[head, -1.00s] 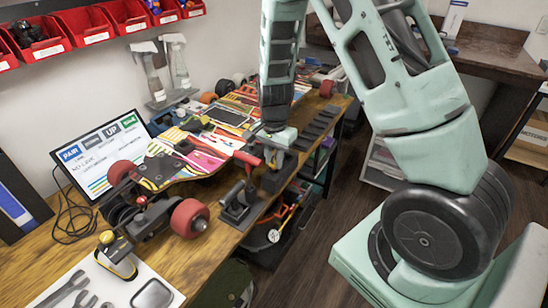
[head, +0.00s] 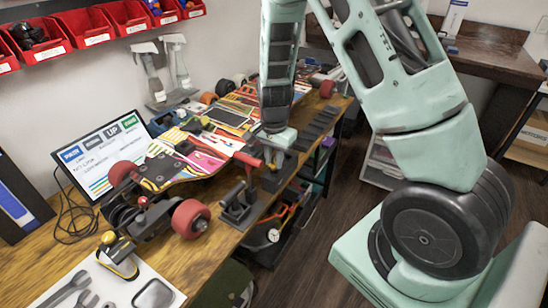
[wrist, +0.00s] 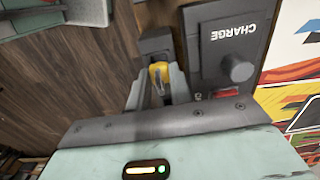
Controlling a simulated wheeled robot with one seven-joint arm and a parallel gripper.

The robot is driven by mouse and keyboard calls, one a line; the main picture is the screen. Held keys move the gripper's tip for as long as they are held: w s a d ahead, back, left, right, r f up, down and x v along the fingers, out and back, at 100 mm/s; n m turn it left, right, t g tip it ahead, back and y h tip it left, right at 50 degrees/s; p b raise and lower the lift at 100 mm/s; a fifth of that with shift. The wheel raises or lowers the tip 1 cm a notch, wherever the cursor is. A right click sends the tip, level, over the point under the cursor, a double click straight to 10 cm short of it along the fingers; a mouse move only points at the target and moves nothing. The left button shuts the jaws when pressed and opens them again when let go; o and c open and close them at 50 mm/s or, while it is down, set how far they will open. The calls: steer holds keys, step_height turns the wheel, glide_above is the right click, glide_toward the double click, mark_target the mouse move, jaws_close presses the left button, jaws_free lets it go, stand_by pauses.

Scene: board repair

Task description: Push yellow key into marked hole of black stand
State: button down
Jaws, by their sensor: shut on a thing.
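The yellow key (wrist: 158,72) shows between my gripper's fingertips in the wrist view. My gripper (wrist: 160,90) is shut on it, with one grey-green finger on each side. The key's far end is at a small dark block (wrist: 155,43), beside a dark panel marked CHARGE (wrist: 222,38); this looks like the black stand. I cannot tell how deep the key sits, and the marked hole is hidden. In the head view my gripper (head: 272,160) is low over dark parts at the bench's right edge, and the key is too small to make out.
The panel carries a round knob (wrist: 236,68) close to my gripper's right finger. A display (head: 100,155) stands behind. Open floor lies right.

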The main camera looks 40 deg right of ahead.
steer(key=shift+f+b, duration=0.4)
steer(key=shift+f, duration=0.6)
stand_by(2.1)
steer(key=c, duration=1.2)
jaws_free()
steer(key=shift+w+r, duration=0.1)
steer(key=shift+c, duration=0.6)
steer(key=shift+w+r, duration=0.1)
steer(key=shift+r, duration=0.1)
steer(key=shift+r+p, duration=0.4)
steer(key=shift+p, duration=0.2)
steer(key=shift+c, duration=0.2)
steer(key=shift+r+p, duration=0.95)
